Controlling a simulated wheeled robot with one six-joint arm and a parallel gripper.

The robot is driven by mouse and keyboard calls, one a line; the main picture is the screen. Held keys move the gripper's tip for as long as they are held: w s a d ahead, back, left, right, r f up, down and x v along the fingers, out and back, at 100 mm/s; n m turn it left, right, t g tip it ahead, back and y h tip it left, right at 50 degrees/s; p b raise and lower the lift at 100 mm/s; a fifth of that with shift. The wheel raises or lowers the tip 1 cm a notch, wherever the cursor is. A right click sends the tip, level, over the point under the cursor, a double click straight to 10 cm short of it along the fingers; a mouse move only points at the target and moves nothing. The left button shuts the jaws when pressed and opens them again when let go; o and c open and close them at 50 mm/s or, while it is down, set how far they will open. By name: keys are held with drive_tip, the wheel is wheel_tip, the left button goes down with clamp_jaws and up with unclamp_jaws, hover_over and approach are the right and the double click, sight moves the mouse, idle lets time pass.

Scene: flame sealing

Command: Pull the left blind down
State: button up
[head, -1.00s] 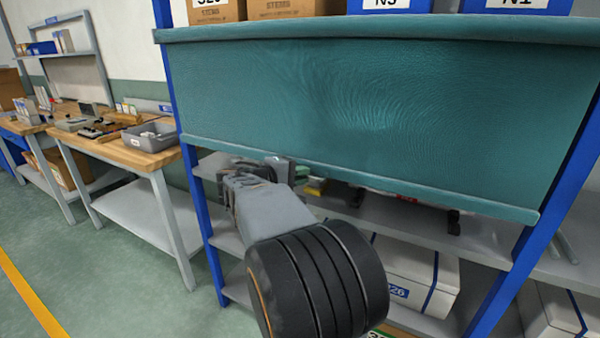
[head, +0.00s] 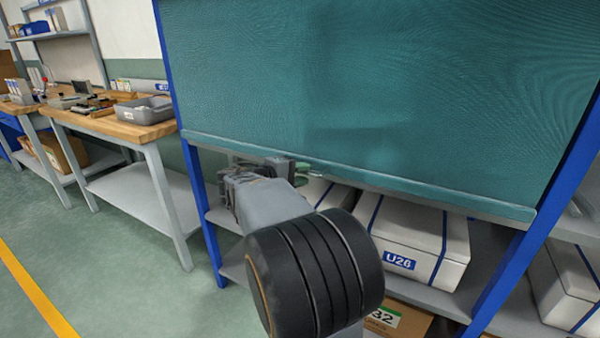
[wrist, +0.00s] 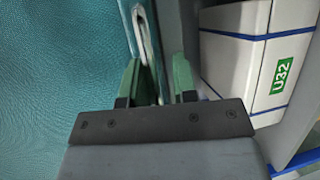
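The left blind (head: 370,80) is a teal sheet hanging across the front of a blue-posted shelf rack. Its bottom bar (head: 420,190) slopes down to the right in the head view. My gripper (head: 262,168) is at this bar, left of its middle. In the wrist view the bar (wrist: 146,45) runs between the two green fingers of my gripper (wrist: 157,80), with the blind sheet (wrist: 60,70) on the left. The fingers are closed around the bar, though the contact is partly hidden by the gripper body. The blind's top is out of view.
White boxes with blue bands, one marked U26 (head: 415,240), sit on the shelf below the bar. Blue posts (head: 205,220) stand at both sides. Wooden-topped workbenches (head: 110,125) stand at the left, with open floor (head: 110,270) before them.

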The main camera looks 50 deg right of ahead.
drive_tip(key=shift+o, duration=1)
drive_tip(key=shift+r, duration=0.1)
drive_tip(key=shift+a, duration=0.1)
drive_tip(key=p+v, duration=0.2)
drive_tip(key=v, duration=1.1)
drive_tip(key=shift+a+p, duration=0.3)
drive_tip(key=shift+w, duration=0.1)
